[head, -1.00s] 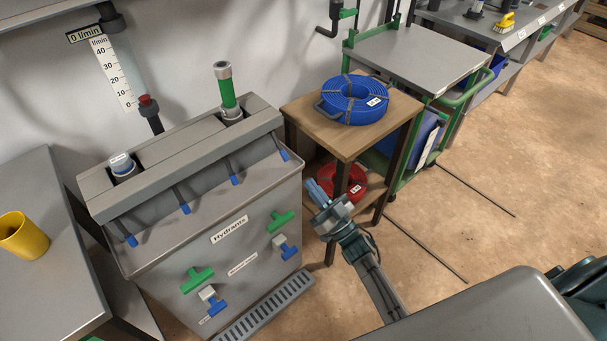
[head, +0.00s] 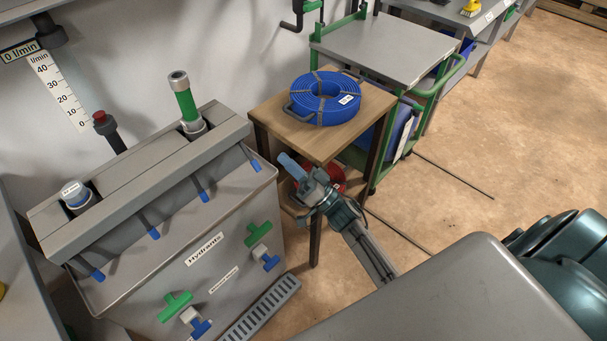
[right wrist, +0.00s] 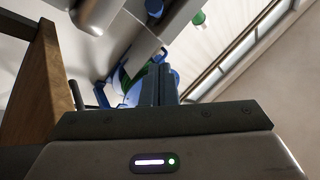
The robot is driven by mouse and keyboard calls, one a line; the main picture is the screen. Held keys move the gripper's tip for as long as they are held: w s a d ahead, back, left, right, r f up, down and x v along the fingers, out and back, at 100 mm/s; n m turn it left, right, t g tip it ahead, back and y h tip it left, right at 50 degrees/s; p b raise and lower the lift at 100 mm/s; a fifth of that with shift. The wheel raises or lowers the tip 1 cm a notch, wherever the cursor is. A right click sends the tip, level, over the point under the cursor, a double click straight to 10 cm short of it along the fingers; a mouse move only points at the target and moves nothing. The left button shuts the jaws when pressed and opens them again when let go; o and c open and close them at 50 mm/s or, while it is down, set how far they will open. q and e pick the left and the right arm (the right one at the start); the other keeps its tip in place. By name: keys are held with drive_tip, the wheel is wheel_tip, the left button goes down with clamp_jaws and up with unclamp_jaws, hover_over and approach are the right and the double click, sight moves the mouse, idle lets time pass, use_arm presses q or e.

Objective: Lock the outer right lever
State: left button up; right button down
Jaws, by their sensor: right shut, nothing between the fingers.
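The grey manifold housing (head: 130,188) has a row of several levers with blue tips hanging along its front edge. The outer right lever (head: 255,166) is at the right end of the row, its blue tip pointing down and outward. My right gripper (head: 283,158) is shut and empty, just right of that lever and apart from it in the picture. In the right wrist view the dark fingers (right wrist: 160,88) are together, with blue and green shapes partly hidden behind them. My left gripper is not in view.
A wooden stand (head: 264,112) with a blue hose coil (head: 325,98) is close behind my right gripper. A red coil (head: 333,178) lies on its lower shelf. Green and blue valve handles (head: 258,234) stick out of the front below. A green trolley (head: 385,50) stands behind.

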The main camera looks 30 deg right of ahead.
sight(271, 177)
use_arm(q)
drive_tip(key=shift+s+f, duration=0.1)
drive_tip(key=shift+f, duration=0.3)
use_arm(e)
drive_tip(key=a, duration=0.1)
drive_tip(key=w+a+f, duration=0.1)
drive_tip(key=a, duration=0.1)
drive_tip(key=shift+w+a+f, duration=0.25)
drive_tip(key=shift+w+a, duration=0.05)
drive_tip(key=shift+a, duration=0.1)
drive_tip(key=shift+w+a+f, duration=0.15)
drive_tip(key=shift+w+f, duration=0.25)
drive_tip(key=shift+f, duration=0.2)
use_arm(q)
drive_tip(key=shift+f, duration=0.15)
use_arm(e)
drive_tip(key=shift+r, duration=0.15)
